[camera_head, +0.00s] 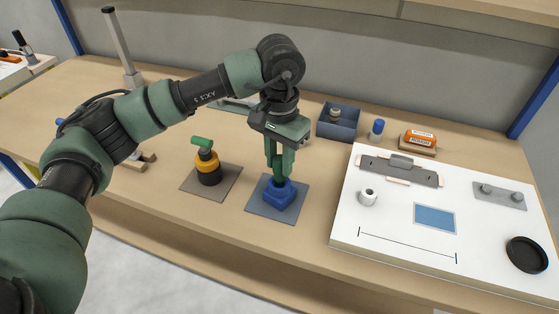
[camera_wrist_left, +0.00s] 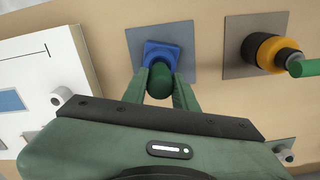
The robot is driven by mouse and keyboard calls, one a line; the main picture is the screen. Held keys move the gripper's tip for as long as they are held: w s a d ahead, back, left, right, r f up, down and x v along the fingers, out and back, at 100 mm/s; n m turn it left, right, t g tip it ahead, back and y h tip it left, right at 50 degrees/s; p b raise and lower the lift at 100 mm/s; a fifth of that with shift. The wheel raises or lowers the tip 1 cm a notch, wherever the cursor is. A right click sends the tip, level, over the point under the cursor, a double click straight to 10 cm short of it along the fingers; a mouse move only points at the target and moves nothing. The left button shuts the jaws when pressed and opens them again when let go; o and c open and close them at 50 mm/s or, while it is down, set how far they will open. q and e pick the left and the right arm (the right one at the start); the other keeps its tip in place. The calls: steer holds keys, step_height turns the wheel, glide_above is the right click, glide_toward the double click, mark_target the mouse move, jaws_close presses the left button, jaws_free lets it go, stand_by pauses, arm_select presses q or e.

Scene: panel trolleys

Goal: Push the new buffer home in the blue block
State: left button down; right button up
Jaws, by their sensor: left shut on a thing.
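The blue block (camera_head: 277,196) sits on a grey-blue square mat (camera_head: 262,210) near the front of the bench; it also shows in the left wrist view (camera_wrist_left: 163,49). My left gripper (camera_head: 281,177) points straight down over the block. Its fingers are shut on a dark green rounded piece, which I take as the buffer (camera_wrist_left: 160,80), at the block's top. The fingers and the block hide its lower end, so I cannot tell how deep it sits. My right gripper is in neither view.
Left of the block, a black and yellow piece (camera_head: 208,165) with a green bar stands on a grey mat (camera_head: 226,184). A blue-grey bin (camera_head: 346,130), a blue-capped cylinder (camera_head: 376,130) and an orange item (camera_head: 418,139) stand behind. A white board (camera_head: 340,224) lies to the right.

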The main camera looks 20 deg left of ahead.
mark_target(280, 173)
arm_select(q)
steer(key=shift+b, duration=0.35)
stand_by(0.6)
steer(key=shift+f, duration=0.15)
steer(key=shift+f+b, duration=0.3)
steer(key=shift+b, duration=0.15)
steer(key=shift+f+b, duration=1.45)
steer(key=c, duration=1)
jaws_free()
steer(key=shift+c, duration=0.2)
steer(key=shift+r+p, duration=2)
steer(key=shift+r, duration=2.05)
